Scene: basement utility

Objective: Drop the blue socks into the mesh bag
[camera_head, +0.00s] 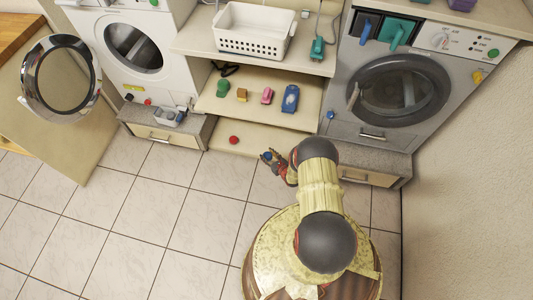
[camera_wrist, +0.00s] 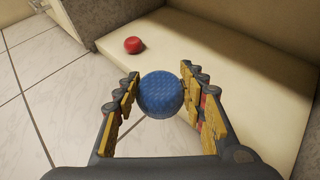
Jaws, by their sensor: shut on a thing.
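The blue socks, a round textured blue bundle (camera_wrist: 161,94), sit between the fingertips of my gripper (camera_wrist: 161,100) in the wrist view. My gripper is shut on them, with a yellow-padded finger on each side. In the head view my gripper (camera_head: 272,160) is low, in front of the bottom shelf, and the blue bundle (camera_head: 267,156) shows small at its tip. I cannot make out a mesh bag in either view.
A red ball (camera_head: 234,140) lies on the bottom shelf (camera_head: 255,142). Small items, including a blue one (camera_head: 290,98), stand on the middle shelf. A white basket (camera_head: 254,30) is on top. A white washer (camera_head: 135,45) and a grey washer (camera_head: 400,90) flank the shelves.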

